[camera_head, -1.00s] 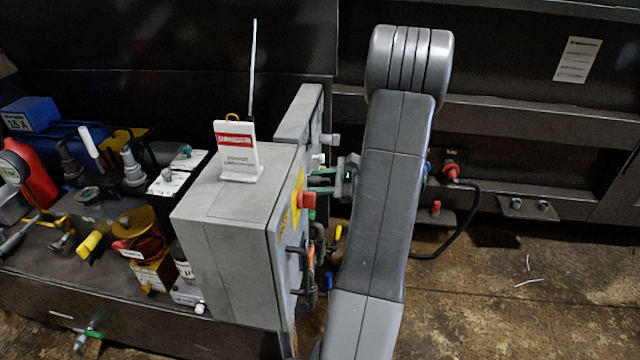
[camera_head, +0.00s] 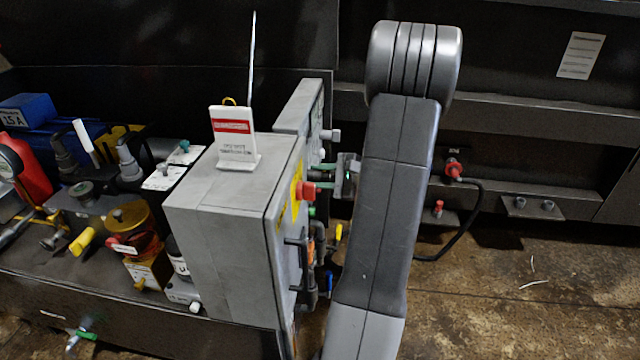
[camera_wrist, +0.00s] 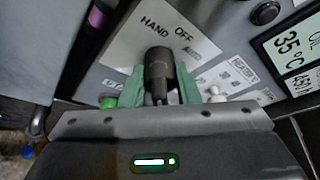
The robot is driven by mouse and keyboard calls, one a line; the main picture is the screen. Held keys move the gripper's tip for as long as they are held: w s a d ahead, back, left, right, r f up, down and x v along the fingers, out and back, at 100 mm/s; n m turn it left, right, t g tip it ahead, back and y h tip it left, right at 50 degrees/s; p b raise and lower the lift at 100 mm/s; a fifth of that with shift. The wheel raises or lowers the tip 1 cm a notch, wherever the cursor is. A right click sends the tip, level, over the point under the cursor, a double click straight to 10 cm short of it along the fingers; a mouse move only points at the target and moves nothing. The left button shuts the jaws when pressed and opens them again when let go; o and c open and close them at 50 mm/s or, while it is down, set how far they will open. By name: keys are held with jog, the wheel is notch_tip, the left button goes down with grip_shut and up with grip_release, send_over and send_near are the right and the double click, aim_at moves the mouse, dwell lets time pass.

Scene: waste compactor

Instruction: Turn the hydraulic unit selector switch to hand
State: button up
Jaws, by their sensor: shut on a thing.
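The selector switch (camera_wrist: 158,70) is a dark cylindrical knob on a light label plate (camera_wrist: 133,48) marked HAND, OFF and AUTO. In the wrist view its top lies below and between the words HAND and OFF; its exact setting is hard to tell. My gripper (camera_wrist: 158,88) has green fingers on both sides of the knob and is shut on it. In the head view my gripper (camera_head: 322,180) reaches left to the front of the grey control cabinet (camera_head: 225,220); the knob cannot be made out there.
A red knob (camera_head: 305,190) on a yellow plate sits on the cabinet's front, close to my gripper. In the wrist view a green button (camera_wrist: 108,102), a white knob (camera_wrist: 215,95), a black button (camera_wrist: 265,12) and a temperature display (camera_wrist: 292,50) surround the switch. Open floor (camera_head: 500,300) lies right.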

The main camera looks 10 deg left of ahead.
dwell(0.3)
jog(key=o, duration=0.6)
jog(key=p+v, duration=0.3)
jog(key=v, duration=1.1)
jog(key=shift+f, duration=0.1)
